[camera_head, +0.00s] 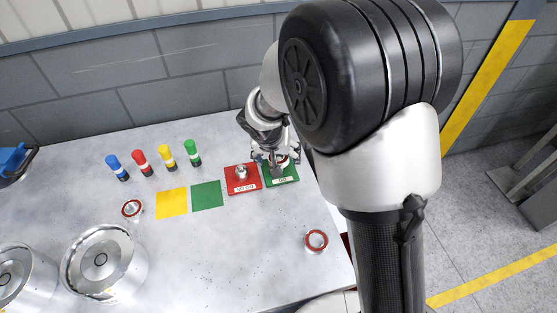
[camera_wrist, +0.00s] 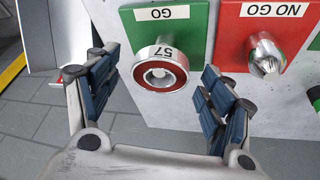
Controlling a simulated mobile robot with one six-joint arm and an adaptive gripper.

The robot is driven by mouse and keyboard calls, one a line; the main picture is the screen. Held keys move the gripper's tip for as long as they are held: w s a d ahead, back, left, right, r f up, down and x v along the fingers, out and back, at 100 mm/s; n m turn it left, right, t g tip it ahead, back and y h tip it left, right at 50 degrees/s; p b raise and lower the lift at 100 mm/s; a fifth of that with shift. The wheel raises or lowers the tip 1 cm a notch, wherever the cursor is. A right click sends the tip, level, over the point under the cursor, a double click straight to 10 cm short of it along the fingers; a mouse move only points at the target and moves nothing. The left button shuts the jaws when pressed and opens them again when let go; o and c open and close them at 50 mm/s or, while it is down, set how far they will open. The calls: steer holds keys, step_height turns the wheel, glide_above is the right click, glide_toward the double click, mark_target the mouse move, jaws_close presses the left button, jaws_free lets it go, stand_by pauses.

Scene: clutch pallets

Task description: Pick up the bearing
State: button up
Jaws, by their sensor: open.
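A bearing with a red face and a silver rim marked 57 (camera_wrist: 172,54) sits on the green GO pad (camera_wrist: 198,28), with a round metal centre showing in its middle; I cannot tell whether that is a post. My gripper (camera_wrist: 157,72) is open, one blue-padded finger on each side of the bearing, with gaps visible on both sides. In the head view my gripper (camera_head: 274,158) is over the green GO pad (camera_head: 285,178) and partly hides the bearing there. Two other red-ringed bearings lie on the table, one at left (camera_head: 131,208) and one at right (camera_head: 316,240).
The red NO GO pad (camera_head: 244,187) with a metal plug (camera_wrist: 264,56) is beside the GO pad. Yellow (camera_head: 171,203) and plain green (camera_head: 206,195) squares lie further left. Several coloured cylinders (camera_head: 165,155) stand behind. Large metal drums (camera_head: 104,262) are at lower left. The front middle table is clear.

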steer(key=shift+r, duration=0.15)
steer(key=c, duration=1.4)
